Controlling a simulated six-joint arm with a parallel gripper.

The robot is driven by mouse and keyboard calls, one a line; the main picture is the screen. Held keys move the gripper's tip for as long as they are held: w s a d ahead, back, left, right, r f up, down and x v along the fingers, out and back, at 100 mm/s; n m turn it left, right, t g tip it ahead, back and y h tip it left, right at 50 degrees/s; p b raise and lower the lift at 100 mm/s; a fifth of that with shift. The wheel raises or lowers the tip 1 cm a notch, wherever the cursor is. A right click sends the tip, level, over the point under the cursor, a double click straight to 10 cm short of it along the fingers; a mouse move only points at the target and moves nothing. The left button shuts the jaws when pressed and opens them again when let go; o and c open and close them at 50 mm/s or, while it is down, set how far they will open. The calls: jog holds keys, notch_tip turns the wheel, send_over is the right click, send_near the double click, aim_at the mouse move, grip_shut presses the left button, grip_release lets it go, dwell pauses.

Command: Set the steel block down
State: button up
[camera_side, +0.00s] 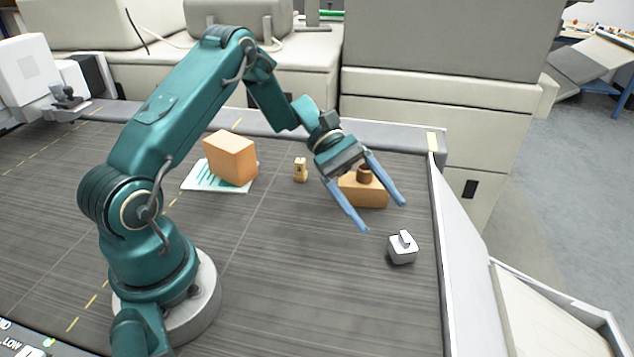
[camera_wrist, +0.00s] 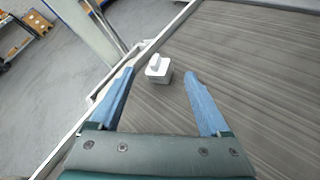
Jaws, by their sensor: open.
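The steel block (camera_side: 403,250), a small pale grey block with a raised grip on top, sits upright on the dark grey table near its right edge. My gripper (camera_side: 384,216) is open and empty, its two blue fingers spread above the table, up and to the left of the block in the side view. In the wrist view the steel block (camera_wrist: 158,72) shows beyond and between the fingertips of my gripper (camera_wrist: 160,72), nearer the left finger. The block appears clear of both fingers.
Behind my gripper stands an orange-brown block (camera_side: 364,193) with a brown round piece (camera_side: 365,173) on it. A small tan piece (camera_side: 300,170) and a larger orange box (camera_side: 231,158) on a striped sheet (camera_side: 200,180) lie farther left. A raised pale rail (camera_side: 452,240) borders the right edge.

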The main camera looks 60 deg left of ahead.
jog(key=v, duration=0.4)
jog(key=shift+a+r, duration=0.1)
jog(key=s+d+r+m+t+y, duration=0.1)
jog(key=s+r+m+t+y, duration=0.1)
jog(key=s+r+m+y, duration=0.2)
jog(key=s+d+r+m+t+y, duration=0.1)
jog(key=s+r+m+y, duration=0.3)
jog(key=s+m+y, duration=0.4)
jog(key=shift+s+d+r+m+t+y, duration=0.3)
jog(key=shift+s+m+t, duration=0.6)
jog(key=shift+s, duration=1.7)
jog(key=shift+a, duration=0.1)
